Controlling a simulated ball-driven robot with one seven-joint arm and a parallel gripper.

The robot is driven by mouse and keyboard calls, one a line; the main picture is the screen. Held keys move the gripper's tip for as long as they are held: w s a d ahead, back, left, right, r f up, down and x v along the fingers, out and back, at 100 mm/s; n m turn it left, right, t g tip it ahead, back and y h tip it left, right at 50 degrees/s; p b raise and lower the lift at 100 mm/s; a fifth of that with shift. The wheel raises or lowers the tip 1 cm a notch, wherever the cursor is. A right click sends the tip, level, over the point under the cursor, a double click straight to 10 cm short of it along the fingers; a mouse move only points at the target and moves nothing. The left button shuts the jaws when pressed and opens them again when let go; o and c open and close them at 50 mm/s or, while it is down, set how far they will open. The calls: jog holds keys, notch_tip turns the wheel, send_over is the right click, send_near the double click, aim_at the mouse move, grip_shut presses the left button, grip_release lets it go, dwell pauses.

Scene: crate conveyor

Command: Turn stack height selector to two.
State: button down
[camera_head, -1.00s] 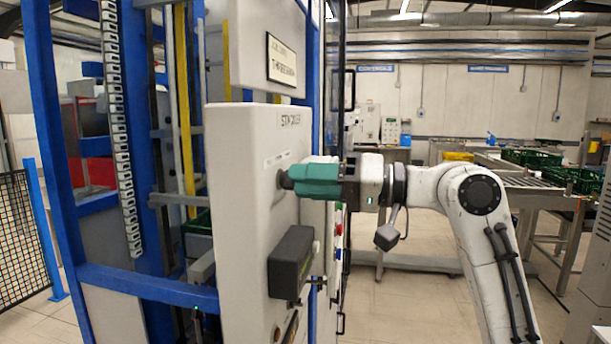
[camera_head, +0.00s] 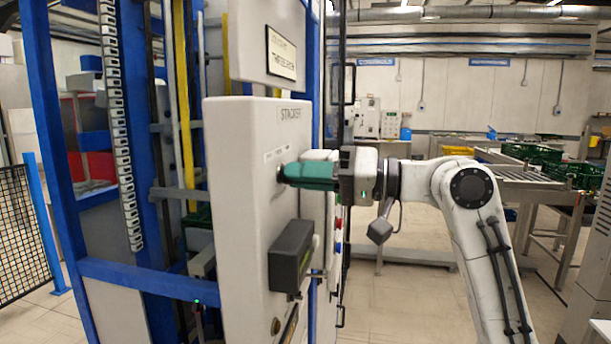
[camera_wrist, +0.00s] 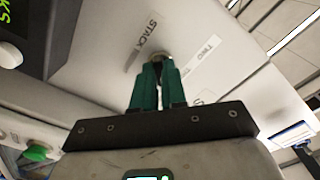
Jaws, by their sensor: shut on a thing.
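The stack height selector is a small round dark knob (camera_head: 281,174) on the front of the light grey STACKER panel (camera_head: 236,215). My gripper (camera_head: 285,174) has green fingers and is shut on the knob, reaching it from the right. In the wrist view the green fingertips (camera_wrist: 159,62) close around the selector knob (camera_wrist: 158,56), hiding most of it. A label strip starting "STACK" (camera_wrist: 146,36) and another small label (camera_wrist: 209,47) lie on either side of the knob. The knob's pointer is hidden, so its setting cannot be told.
A dark display box (camera_head: 291,256) juts from the panel below my gripper. Red and blue buttons (camera_head: 338,235) sit behind it to the right. A blue frame (camera_head: 150,280) surrounds the machine at left. Green crates (camera_head: 530,153) stand on a conveyor at back right.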

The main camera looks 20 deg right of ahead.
jog(key=shift+f+n+b, duration=0.1)
jog(key=shift+n+b, duration=0.2)
jog(key=shift+b, duration=0.05)
jog(key=n+b, duration=0.2)
jog(key=shift+f+n, duration=0.15)
jog(key=shift+n, duration=0.25)
jog(key=n+b, duration=0.4)
jog(key=n, duration=0.1)
jog(key=n+b, duration=0.3)
jog(key=n, duration=0.1)
jog(key=shift+n, duration=0.4)
jog(key=shift+w+n+b, duration=0.1)
jog(key=shift+n+b, duration=1)
jog(key=shift+n, duration=1.2)
jog(key=c, duration=1.2)
grip_release()
jog(key=shift+r, duration=0.2)
jog(key=shift+d, duration=0.1)
